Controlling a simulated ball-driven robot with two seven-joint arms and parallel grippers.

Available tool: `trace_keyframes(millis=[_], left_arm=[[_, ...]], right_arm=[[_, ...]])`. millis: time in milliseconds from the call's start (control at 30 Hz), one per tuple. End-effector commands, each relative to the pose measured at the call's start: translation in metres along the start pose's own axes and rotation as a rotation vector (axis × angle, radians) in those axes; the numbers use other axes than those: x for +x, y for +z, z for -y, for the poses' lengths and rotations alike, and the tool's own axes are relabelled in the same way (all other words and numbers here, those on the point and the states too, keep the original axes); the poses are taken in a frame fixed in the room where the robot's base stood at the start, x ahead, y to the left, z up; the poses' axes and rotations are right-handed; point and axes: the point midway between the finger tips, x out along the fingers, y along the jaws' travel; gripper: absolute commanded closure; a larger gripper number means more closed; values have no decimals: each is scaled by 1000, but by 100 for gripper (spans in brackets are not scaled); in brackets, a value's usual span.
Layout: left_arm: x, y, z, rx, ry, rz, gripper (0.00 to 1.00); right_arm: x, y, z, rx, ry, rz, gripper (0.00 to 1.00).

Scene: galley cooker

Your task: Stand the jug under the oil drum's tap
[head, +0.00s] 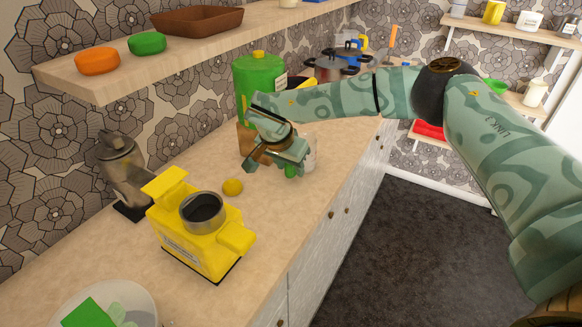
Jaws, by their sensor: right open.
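The green oil drum (258,75) with a yellow cap stands at the back of the counter. A brown block shows below it. Its tap cannot be made out behind my right gripper. My right gripper (276,163) is open, pointing down in front of the drum. A pale, whitish vessel (311,151), perhaps the jug, shows partly behind the gripper, on its right side. A small green piece (291,171) shows by the fingertips. I cannot tell whether the fingers touch the vessel. My left gripper is not in view.
A yellow appliance (190,248) with a metal cup, a dark metal pot (123,168) and a yellow ball (232,187) stand nearer on the counter (300,205). A plate (145,295) lies at the front. A shelf (200,48) overhangs the left.

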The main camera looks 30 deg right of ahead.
Motion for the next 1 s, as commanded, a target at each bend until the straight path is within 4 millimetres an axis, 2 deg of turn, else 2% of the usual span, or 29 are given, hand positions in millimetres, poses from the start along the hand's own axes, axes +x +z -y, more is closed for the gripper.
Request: trace_keyframes(millis=[33, 200, 400, 567, 1000], left_arm=[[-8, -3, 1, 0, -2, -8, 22], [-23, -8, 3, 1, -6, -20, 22], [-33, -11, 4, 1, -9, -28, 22], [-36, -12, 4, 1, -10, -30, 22], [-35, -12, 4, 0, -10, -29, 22]], right_arm=[[-18, -3, 0, 1, -5, -3, 59], [-61, -3, 0, 2, -5, -4, 59], [-95, -2, 0, 1, -3, -2, 59], [-105, -1, 0, 1, 0, 0, 59], [-104, 0, 0, 1, 0, 0, 59]])
